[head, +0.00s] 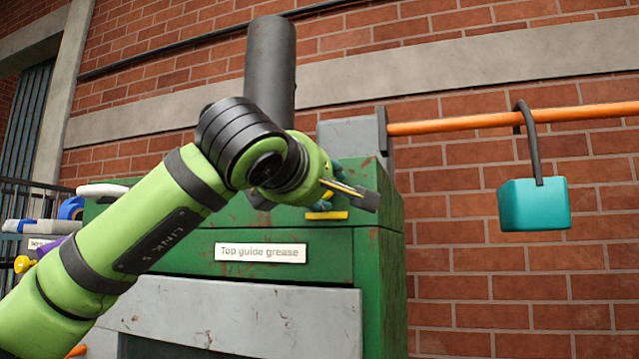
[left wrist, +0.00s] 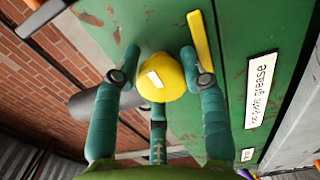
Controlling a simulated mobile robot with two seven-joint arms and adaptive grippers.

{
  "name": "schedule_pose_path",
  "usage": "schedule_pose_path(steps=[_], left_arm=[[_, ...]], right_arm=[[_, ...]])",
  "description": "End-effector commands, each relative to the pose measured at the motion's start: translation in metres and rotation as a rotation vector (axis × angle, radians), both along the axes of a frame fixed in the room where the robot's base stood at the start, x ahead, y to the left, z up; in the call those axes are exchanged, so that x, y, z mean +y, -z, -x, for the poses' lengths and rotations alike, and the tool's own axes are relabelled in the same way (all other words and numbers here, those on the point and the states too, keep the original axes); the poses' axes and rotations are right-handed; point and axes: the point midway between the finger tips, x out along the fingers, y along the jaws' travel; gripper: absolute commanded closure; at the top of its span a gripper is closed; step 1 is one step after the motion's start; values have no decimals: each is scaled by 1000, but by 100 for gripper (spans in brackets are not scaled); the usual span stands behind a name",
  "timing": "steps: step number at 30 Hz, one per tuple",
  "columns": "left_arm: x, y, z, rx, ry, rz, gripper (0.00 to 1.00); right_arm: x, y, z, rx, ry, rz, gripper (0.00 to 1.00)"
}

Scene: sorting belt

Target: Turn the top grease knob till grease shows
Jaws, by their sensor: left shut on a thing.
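The yellow knob (left wrist: 163,85), with a pale mark on its face, is between the teal fingers of my left gripper (left wrist: 160,52) in the left wrist view. The fingers close on it from both sides. In the head view, my left gripper (head: 327,195) is at the front of the green housing (head: 380,262), and my wrist hides the knob. A white label (head: 260,253) below reads "Top guide grease"; it also shows in the left wrist view (left wrist: 261,90). A yellow bar (left wrist: 199,40) is fixed beside the knob. My right gripper is out of view.
A dark pipe (head: 270,65) rises above the housing. A dark-ended rod (head: 352,193) sticks out close to my gripper. At right, a teal block (head: 535,205) hangs by a hook from an orange bar (head: 460,123). Several coloured items are at the far left.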

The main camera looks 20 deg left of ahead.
Motion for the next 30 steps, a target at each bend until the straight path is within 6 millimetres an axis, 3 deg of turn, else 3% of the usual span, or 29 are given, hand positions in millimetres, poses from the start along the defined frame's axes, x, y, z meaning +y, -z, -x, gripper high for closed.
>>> schedule_pose_path(steps=[16,17,18,30], left_arm=[[-2,-1,1,-4,5,-28,90],[-2,-1,0,-4,5,-28,53],[-2,0,0,-3,5,-28,37],[-1,0,3,0,2,-26,34]], right_arm=[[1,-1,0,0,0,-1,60],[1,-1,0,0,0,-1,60],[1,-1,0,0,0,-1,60],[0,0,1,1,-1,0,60]])
